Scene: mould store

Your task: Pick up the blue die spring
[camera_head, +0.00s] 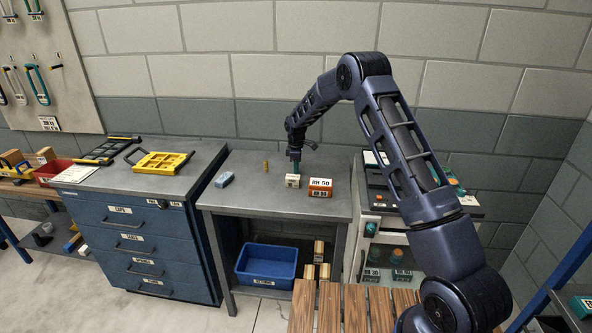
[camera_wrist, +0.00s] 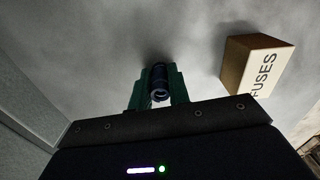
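The blue die spring (camera_wrist: 158,83) is a small dark blue coil, seen end-on in the wrist view between my green fingertips. My gripper (camera_head: 296,167) is over the grey bench, pointing down behind a small box. In the wrist view both fingers of my gripper (camera_wrist: 159,76) lie close against the spring's sides, with no clear gap, so it appears shut on it. I cannot tell whether the spring touches the bench. In the head view I cannot make out the spring.
The FUSES box (camera_wrist: 250,65) stands close to the right of my fingers; it also shows in the head view (camera_head: 292,181). An orange-brown box (camera_head: 320,188) is to its right. A grey-blue block (camera_head: 224,179) and small yellow item (camera_head: 265,166) sit left. The bench (camera_head: 255,198) front is clear.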

